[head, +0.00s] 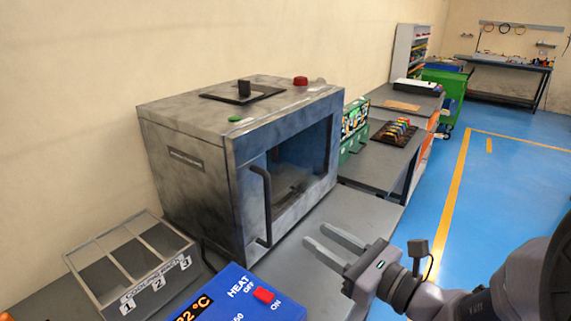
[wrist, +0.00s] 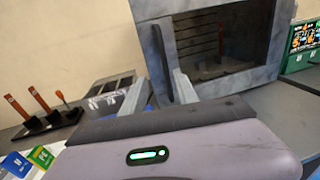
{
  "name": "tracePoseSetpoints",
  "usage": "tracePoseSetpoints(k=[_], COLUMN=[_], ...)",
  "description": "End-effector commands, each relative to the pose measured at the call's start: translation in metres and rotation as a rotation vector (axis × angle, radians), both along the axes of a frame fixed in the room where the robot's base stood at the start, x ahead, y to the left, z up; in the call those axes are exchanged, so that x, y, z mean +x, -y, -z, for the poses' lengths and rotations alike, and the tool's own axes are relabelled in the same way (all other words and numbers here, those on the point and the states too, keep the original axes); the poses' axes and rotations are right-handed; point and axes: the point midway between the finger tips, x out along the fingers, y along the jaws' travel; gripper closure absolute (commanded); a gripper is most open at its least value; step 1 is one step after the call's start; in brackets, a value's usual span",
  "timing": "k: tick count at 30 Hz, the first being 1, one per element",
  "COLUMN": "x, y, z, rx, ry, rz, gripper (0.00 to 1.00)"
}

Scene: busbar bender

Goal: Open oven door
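The oven (head: 185,155) is a scuffed grey metal box on the bench. Its front door (head: 252,200) appears shut, with a dark window (head: 300,160) and a dark vertical bar handle (head: 266,205) on its left side. My gripper (head: 316,236) is open and empty, in front of the oven and to the right of the handle in the head view. In the wrist view the handle (wrist: 163,62) rises beyond my two spread fingers (wrist: 162,86), in line with the gap between them. The fingers look apart from the handle.
A three-slot cooling rack (head: 130,262) stands left of the oven. A blue heat control box (head: 240,297) with a red switch sits at the front. A green box (head: 355,130) stands to the right. Blue floor lies right.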

Motion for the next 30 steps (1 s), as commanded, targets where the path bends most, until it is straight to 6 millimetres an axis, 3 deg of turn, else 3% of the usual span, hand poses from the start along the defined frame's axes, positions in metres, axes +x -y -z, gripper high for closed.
tracePoseSetpoints(k=[3,7,10,21,30], x=[0.007,0.018,0.032,0.112,0.136], y=[0.006,-0.004,-0.019,-0.088,-0.107], z=[-0.002,-0.01,-0.006,0.002,0.001], rx=[0.027,0.03,0.024,0.021,0.021], ry=[-0.005,-0.008,-0.008,-0.002,-0.004], rz=[0.028,0.024,0.022,0.023,0.026], gripper=[0.64,0.64,0.64,0.64,0.64])
